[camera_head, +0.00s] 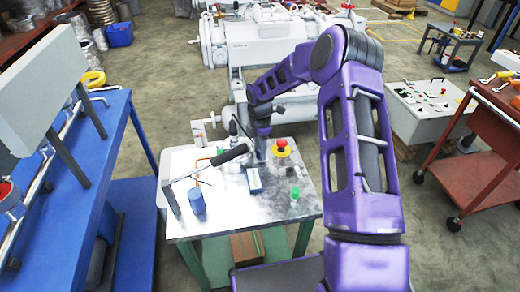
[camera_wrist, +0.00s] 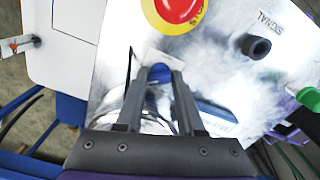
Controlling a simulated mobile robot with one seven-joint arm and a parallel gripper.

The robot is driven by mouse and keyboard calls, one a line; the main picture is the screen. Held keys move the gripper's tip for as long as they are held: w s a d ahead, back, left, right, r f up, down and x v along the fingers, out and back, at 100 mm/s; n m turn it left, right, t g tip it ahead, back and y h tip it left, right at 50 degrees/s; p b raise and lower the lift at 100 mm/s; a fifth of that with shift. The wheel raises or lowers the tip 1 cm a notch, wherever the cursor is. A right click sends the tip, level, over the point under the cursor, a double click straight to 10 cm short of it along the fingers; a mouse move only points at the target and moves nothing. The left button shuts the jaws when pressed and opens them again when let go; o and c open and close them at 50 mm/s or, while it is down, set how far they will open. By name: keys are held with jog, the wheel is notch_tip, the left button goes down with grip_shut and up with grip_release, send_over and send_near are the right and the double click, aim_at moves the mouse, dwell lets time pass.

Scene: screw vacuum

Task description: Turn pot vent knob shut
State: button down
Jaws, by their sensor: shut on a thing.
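A blue knob (camera_wrist: 159,74) shows between the fingertips of my gripper (camera_wrist: 160,80) in the wrist view. The fingers stand on both sides of it, and my gripper is shut on it. Most of the knob is hidden by the fingers, and no label for it can be read. In the head view my gripper (camera_head: 261,152) points down at the metal-topped table (camera_head: 232,218), just left of a red button. The knob cannot be made out there.
A red button on a yellow ring (camera_wrist: 178,10) sits close to my gripper. A black knob (camera_wrist: 256,46) marked SIGNAL and a green knob (camera_wrist: 308,98) are at the right. A blue block (camera_head: 254,180), a black-handled lever (camera_head: 222,157) and a blue cylinder (camera_head: 197,201) are also on the table.

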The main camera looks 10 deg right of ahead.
jog(key=shift+n, duration=1)
jog(key=c, duration=0.5)
grip_release()
jog(key=shift+c, duration=0.2)
jog(key=shift+r, duration=0.1)
notch_tip(320, 180, up, 17)
jog(key=shift+r, duration=0.15)
jog(key=shift+c, duration=0.2)
